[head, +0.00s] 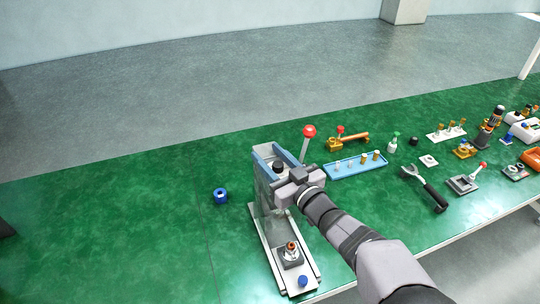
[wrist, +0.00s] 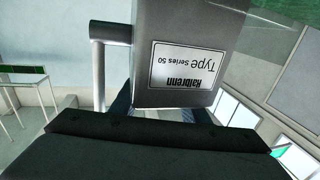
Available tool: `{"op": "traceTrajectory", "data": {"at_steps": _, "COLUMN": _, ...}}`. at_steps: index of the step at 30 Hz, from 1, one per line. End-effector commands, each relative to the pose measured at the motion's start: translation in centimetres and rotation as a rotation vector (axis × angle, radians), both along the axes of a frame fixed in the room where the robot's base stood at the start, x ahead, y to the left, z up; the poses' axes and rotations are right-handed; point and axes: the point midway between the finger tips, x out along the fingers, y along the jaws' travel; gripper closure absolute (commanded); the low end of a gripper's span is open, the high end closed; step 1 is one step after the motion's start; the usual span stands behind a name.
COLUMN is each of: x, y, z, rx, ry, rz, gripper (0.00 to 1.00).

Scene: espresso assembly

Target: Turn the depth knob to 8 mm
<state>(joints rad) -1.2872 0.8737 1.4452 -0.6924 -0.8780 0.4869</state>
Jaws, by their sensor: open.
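A grey press (head: 262,200) with blue side plates and a red-ball lever (head: 309,131) stands on a metal base on the green table. A dark round knob (head: 278,166) shows at its top, and a small blue knob (head: 303,281) sits at the front of the base. I cannot tell which is the depth knob, and no 8 mm mark is readable. My gripper (head: 284,190) is open at the upper front of the press; its fingertips are hard to make out. The wrist view shows the press's grey housing (wrist: 190,25) with an upside-down "Type Series 50" label.
A metal-topped part (head: 291,250) stands on the base below my gripper. A blue ring (head: 221,195) lies left of the press. A blue tray (head: 355,167), an orange-handled tool (head: 348,140) and a black-handled fork tool (head: 425,187) lie to the right. The table's left side is clear.

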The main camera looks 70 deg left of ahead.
Motion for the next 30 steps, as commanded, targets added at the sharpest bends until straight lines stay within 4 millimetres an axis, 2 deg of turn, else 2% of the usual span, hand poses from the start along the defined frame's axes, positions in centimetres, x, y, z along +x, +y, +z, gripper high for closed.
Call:
{"op": "traceTrajectory", "data": {"at_steps": 1, "x": 0.0, "y": -0.01, "z": 0.0, "rx": 0.0, "ry": 0.0, "rz": 0.0, "gripper": 0.58}}
{"op": "traceTrajectory", "data": {"at_steps": 2, "x": -0.01, "y": -0.01, "z": 0.0, "rx": 0.0, "ry": 0.0, "rz": 0.0, "gripper": 0.63}}
{"op": "traceTrajectory", "data": {"at_steps": 6, "x": 0.0, "y": -0.02, "z": 0.01, "rx": 0.0, "ry": 0.0, "rz": 0.0, "gripper": 0.97}}
{"op": "traceTrajectory", "data": {"at_steps": 7, "x": 0.0, "y": -0.02, "z": 0.02, "rx": 0.0, "ry": 0.0, "rz": 0.0, "gripper": 1.0}}
{"op": "traceTrajectory", "data": {"at_steps": 19, "x": 0.02, "y": -0.01, "z": -0.25, "rx": 0.002, "ry": 0.0, "rz": -0.042, "gripper": 0.99}}
{"op": "traceTrajectory", "data": {"at_steps": 30, "x": 0.55, "y": 0.05, "z": -0.62, "rx": 0.003, "ry": 0.002, "rz": -0.213, "gripper": 0.99}}
